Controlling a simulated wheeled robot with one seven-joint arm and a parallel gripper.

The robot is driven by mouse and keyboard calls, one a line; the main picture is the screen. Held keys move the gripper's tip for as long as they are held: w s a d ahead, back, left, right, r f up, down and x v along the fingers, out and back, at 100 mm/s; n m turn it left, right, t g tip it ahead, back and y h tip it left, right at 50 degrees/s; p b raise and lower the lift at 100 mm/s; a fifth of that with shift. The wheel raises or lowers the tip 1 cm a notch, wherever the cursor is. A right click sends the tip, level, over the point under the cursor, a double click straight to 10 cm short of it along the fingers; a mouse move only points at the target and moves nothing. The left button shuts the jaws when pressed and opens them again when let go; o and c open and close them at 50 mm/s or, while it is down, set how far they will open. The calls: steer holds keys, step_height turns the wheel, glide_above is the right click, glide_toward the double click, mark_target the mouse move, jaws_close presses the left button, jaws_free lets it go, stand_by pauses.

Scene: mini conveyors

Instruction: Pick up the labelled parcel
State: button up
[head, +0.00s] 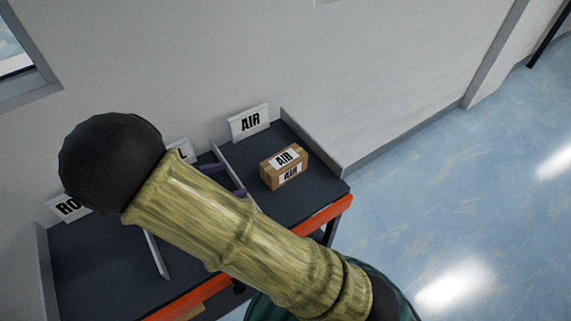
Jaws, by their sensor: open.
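The labelled parcel (283,167) is a small brown cardboard box with white "AIR" labels on its top and front face. It sits upright on the dark right-hand lane, in front of the white "AIR" sign (250,122). My gripper (224,175) is mostly hidden behind my own arm. Two dark purple tips that look like its fingers show past the arm's edge, apart from each other. They are to the left of the parcel, near the lane divider, and do not touch the parcel. The gripper looks open; whether anything lies between the fingers is hidden.
A dark table (93,275) with an orange front edge (334,209) carries lanes split by thin pale dividers (156,255). Two more signs (70,206) are partly covered by my arm. A grey wall stands behind. Open blue floor (440,200) lies to the right.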

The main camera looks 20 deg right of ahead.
mark_target(271, 167)
steer(key=x, duration=1.1)
steer(key=shift+w+d+f, duration=0.1)
steer(key=shift+d+f, duration=0.05)
steer(key=shift+f, duration=0.1)
steer(key=shift+d, duration=0.1)
steer(key=x, duration=0.5)
steer(key=shift+w+d+f, duration=0.1)
steer(key=shift+d+f, duration=0.05)
steer(key=shift+d, duration=0.1)
steer(key=shift+c, duration=0.2)
steer(key=c, duration=1.2)
